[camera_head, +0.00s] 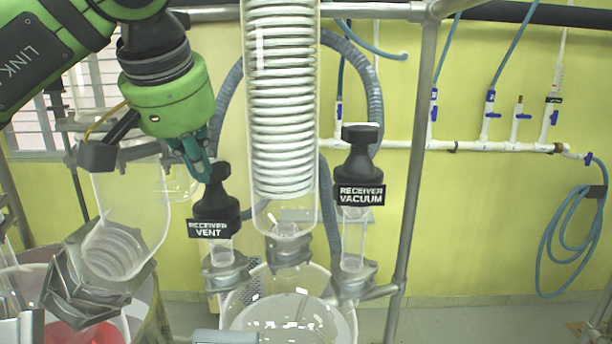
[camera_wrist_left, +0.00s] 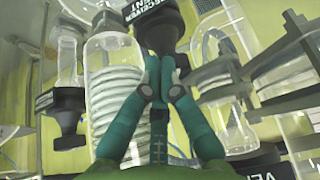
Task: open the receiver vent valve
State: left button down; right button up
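The receiver vent valve (camera_head: 215,212) is a black knob with a flat handle and a "RECEIVER VENT" label, on a clear glass neck left of the coiled condenser. In the left wrist view the valve (camera_wrist_left: 160,22) is at the top, with its label upside down. My left gripper (camera_head: 205,172) comes down from the upper left to the top of this knob. In the left wrist view its teal fingers (camera_wrist_left: 159,65) converge at the handle and look shut on it; the fingers partly hide the contact. My right gripper is not in view.
A similar receiver vacuum valve (camera_head: 360,165) stands to the right, beyond the glass coil condenser (camera_head: 282,95). A metal post (camera_head: 412,170) rises right of it. A glass vessel (camera_head: 130,210) in a metal clamp is below my left arm. Hoses hang behind.

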pick_arm(q)
jog(key=shift+w+d+f, duration=0.1)
jog(key=shift+w+d, duration=0.1)
jog(key=shift+d, duration=0.65)
jog(key=shift+s, duration=0.15)
jog(key=shift+s+d, duration=0.1)
jog(key=shift+s, duration=0.15)
notch_tip(320, 180, up, 6)
dwell(0.5)
